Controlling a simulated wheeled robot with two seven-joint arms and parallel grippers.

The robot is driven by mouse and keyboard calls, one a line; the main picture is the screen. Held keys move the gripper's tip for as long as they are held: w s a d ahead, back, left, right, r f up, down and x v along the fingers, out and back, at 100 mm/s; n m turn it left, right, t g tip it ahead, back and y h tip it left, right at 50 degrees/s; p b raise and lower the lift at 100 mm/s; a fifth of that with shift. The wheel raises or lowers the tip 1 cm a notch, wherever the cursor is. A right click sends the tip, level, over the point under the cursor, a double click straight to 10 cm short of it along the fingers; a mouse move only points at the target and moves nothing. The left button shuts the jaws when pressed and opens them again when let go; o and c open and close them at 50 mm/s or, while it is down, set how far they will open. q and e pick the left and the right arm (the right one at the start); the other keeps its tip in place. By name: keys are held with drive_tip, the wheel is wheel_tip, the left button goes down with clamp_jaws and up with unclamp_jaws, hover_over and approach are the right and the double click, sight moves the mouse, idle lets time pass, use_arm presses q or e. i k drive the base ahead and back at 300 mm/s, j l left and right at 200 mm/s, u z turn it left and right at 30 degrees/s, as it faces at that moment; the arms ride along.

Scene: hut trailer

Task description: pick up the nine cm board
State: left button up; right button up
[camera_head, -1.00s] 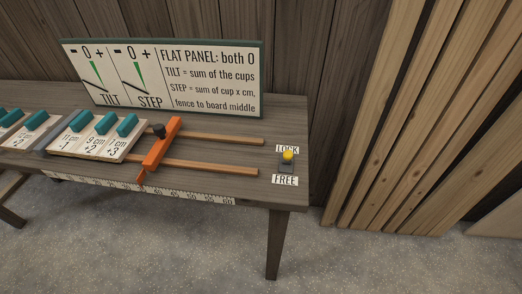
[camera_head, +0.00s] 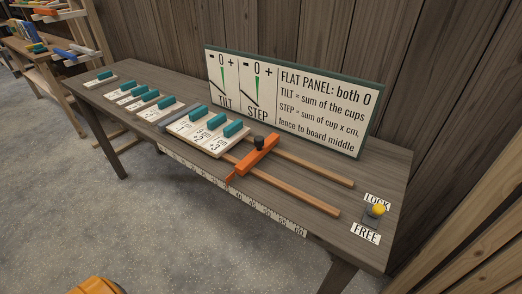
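The nine cm board (camera_head: 201,134) is the middle one of three pale boards set side by side against the orange fence (camera_head: 254,157) on the bench. It has a teal handle (camera_head: 216,121) on top, and its label read "9 cm +2" in the earlier, closer view; the label is too small to read surely now. The board marked 11 cm (camera_head: 184,126) lies on its left and the board marked 7 cm (camera_head: 218,144) on its right, against the fence. Neither of my grippers shows in the head view.
Several more teal-handled boards (camera_head: 131,97) lie left of a grey bar (camera_head: 160,112). A sign panel (camera_head: 320,100) stands behind. Two wooden rails (camera_head: 300,200) and a yellow-topped LOCK/FREE switch (camera_head: 378,209) are at right. Shelving (camera_head: 60,50) stands far left. The floor in front is clear.

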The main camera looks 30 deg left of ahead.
sight(197, 138)
drive_tip(key=j+u, duration=0.1)
drive_tip(key=u, duration=1.25)
drive_tip(key=i+j+z, duration=0.6)
drive_tip(key=j+z, duration=0.15)
